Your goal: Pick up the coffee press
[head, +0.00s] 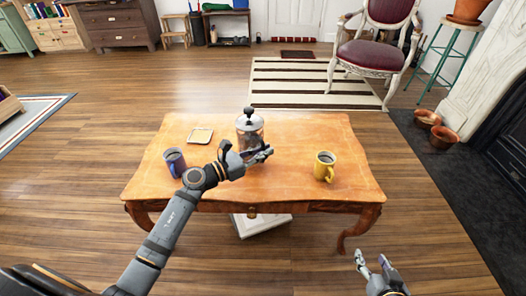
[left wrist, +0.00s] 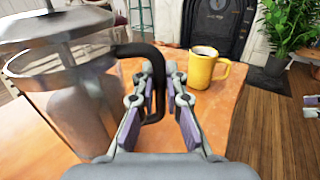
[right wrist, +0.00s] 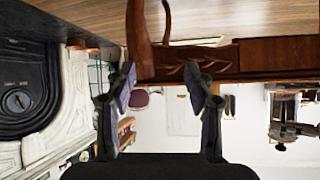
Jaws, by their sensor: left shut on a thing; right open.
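The coffee press (head: 249,122) stands upright on the wooden table (head: 290,140), a clear cylinder with a metal lid and dark knob. In the left wrist view its glass body (left wrist: 75,75) fills the left side, and its black handle (left wrist: 152,58) runs down between my fingers. My left gripper (head: 262,155) is at the near side of the press, shut on that handle; it also shows in the left wrist view (left wrist: 160,95). My right gripper (head: 370,265) is open and empty, low in front of the table's right end, apart from everything.
A yellow mug (head: 325,167) stands to the right of the press, a blue mug (head: 174,161) to the left. A small square item (head: 200,135) lies at the back left. A white box (head: 262,225) sits under the table. The tabletop between press and yellow mug is clear.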

